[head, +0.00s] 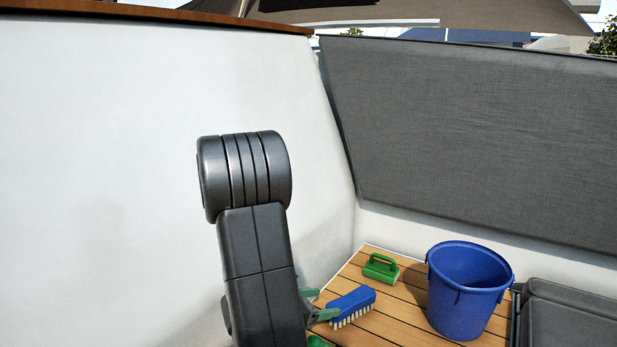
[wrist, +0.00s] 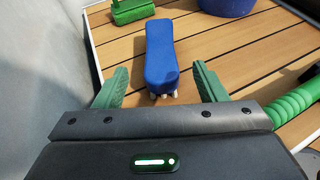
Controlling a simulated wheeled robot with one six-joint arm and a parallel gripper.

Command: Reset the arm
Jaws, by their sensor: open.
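My gripper (wrist: 160,88) is open, with its two green fingers apart and nothing held between them. A blue brush (wrist: 162,55) with pale bristles lies on the wooden deck just beyond the fingertips in the wrist view. In the head view the brush (head: 352,305) lies to the right of my arm. My gripper is mostly hidden behind my arm there, and only bits of green finger (head: 322,314) show beside the brush. I cannot tell whether a finger touches the brush.
A blue bucket (head: 464,292) stands on the deck (head: 405,312) at right. A green scrubber (head: 381,268) lies behind the brush. A ribbed green hose-like thing (wrist: 292,102) is right of my gripper. A white wall (head: 120,180) rises at left, and grey cushions (head: 570,318) are at right.

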